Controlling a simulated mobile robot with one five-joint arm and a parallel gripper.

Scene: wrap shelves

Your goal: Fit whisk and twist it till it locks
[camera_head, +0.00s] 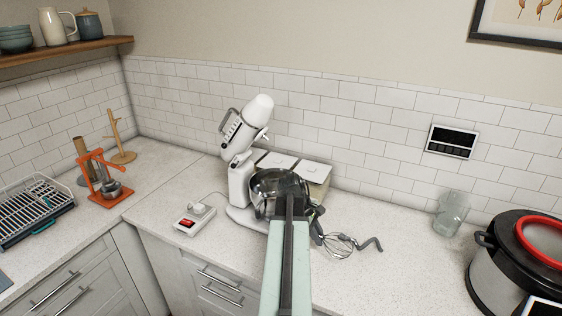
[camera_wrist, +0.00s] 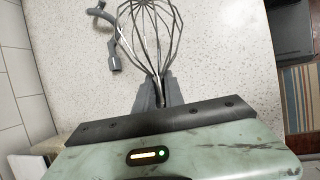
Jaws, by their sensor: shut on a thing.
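My gripper (camera_wrist: 160,98) is shut on the narrow shank of the wire whisk (camera_wrist: 150,28); its wires point away from the fingers. In the head view the gripper (camera_head: 317,234) is partly hidden behind my arm, and the whisk (camera_head: 340,243) lies sideways, wires to the right, low over the counter. I cannot tell whether it touches the counter. The white stand mixer (camera_head: 240,140) stands to the left with its head tilted up. A steel bowl (camera_head: 262,190) sits on its base, partly covered by my arm. The mixer's attachment socket is too small to make out.
A grey dough hook (camera_head: 371,244) lies just beyond the whisk; it also shows in the wrist view (camera_wrist: 113,55). White-lidded canisters (camera_head: 315,170) stand behind the bowl. A switch box (camera_head: 194,218) is left of the mixer. A glass jar (camera_head: 450,213) and large cooker (camera_head: 510,265) stand right.

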